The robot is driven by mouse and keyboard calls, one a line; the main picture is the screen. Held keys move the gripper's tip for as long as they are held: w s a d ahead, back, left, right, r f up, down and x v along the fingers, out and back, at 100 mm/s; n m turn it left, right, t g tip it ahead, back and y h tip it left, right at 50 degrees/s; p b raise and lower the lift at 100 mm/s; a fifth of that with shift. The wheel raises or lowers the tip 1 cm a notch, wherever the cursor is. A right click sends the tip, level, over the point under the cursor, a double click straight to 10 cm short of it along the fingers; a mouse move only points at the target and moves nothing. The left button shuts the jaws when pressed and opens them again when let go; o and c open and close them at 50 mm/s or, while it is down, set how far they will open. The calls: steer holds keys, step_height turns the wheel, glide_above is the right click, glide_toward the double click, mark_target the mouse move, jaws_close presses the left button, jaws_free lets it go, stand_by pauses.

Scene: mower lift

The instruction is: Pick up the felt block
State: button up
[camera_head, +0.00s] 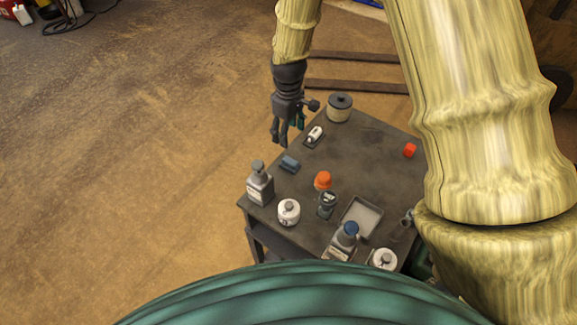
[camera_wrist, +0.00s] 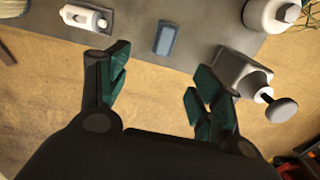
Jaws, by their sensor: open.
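A small blue-grey block (camera_head: 290,163), which looks like the felt block, lies flat near the left edge of the dark table. It also shows in the wrist view (camera_wrist: 165,38), ahead of my gripper, roughly centred between the fingers but beyond their tips. My gripper (camera_head: 283,137) is above the table's left edge, up and slightly left of the block, pointing down. In the wrist view my gripper (camera_wrist: 160,78) has its two teal-padded fingers spread apart with nothing between them.
On the table (camera_head: 365,145), a grey bottle (camera_head: 259,184) stands left of the block and a small white-topped item (camera_head: 314,135) lies to its upper right.

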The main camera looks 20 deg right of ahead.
mark_target(290, 160)
step_height(290, 160, down, 5)
steer(key=shift+s+f+b, duration=0.1)
steer(key=shift+s+b, duration=0.05)
steer(key=shift+b, duration=0.5)
steer(key=shift+s+f, duration=0.25)
steer(key=shift+f, duration=0.5)
steer(key=shift+w+f+p, duration=0.1)
steer(key=shift+f+p, duration=0.3)
steer(key=shift+f, duration=0.35)
steer(key=shift+s+d+f+p, duration=0.1)
steer(key=shift+s+f+p, duration=0.25)
steer(key=shift+f+p, duration=1.05)
steer(key=shift+f, duration=1.2)
steer(key=c, duration=1.1)
